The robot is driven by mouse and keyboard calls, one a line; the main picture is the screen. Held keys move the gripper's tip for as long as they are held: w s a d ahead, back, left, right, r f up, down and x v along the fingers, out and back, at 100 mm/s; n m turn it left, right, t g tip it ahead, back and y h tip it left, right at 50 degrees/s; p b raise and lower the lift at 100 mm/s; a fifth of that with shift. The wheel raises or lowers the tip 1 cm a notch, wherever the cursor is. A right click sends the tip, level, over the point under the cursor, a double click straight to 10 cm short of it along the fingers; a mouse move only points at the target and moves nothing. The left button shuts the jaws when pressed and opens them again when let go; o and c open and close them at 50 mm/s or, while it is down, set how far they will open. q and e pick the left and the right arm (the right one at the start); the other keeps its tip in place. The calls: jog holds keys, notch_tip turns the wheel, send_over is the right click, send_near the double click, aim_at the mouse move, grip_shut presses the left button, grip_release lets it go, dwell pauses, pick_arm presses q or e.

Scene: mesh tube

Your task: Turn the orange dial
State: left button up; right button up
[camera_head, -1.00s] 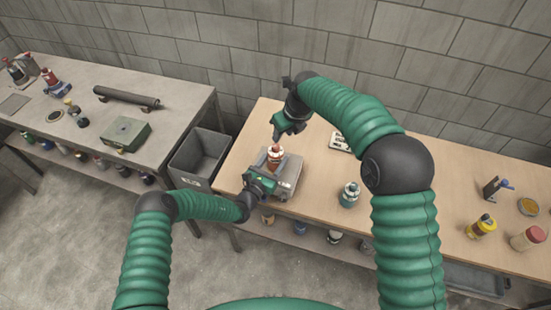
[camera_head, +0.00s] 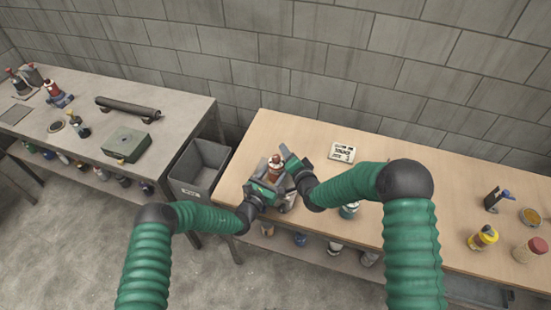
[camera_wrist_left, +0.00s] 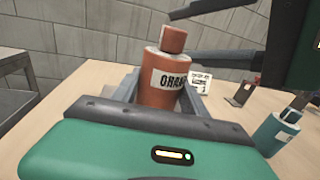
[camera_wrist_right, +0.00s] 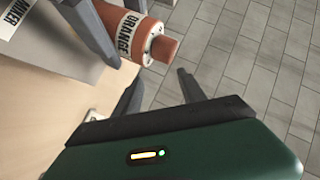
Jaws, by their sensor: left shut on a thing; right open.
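The orange bottle (camera_head: 275,170), labelled ORANGE, stands at the left part of the wooden table with an orange-brown cap on top. It also shows upright in the left wrist view (camera_wrist_left: 158,88), with its cap (camera_wrist_left: 173,38). My left gripper (camera_head: 266,188) is shut on the bottle's body, a grey finger on each side. My right gripper (camera_head: 292,163) is open beside the cap from the right. In the right wrist view the cap (camera_wrist_right: 162,48) lies just beyond my open fingers (camera_wrist_right: 158,85). No separate orange dial can be made out.
A grey bin (camera_head: 200,168) stands left of the wooden table (camera_head: 400,150). A yellow bottle (camera_head: 483,238) and a red-capped jar (camera_head: 530,250) are farther right. Mid-table is mostly clear.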

aim_at(277, 162)
jog(key=s+a+n+t+y, duration=0.1)
jog(key=s+n+t, duration=0.3)
jog(key=s+n, duration=0.8)
jog(key=x, duration=0.7)
jog(key=f+x, duration=0.1)
jog(key=x, duration=0.3)
jog(key=shift+w+a, duration=0.25)
jog(key=shift+a, duration=0.05)
grip_shut()
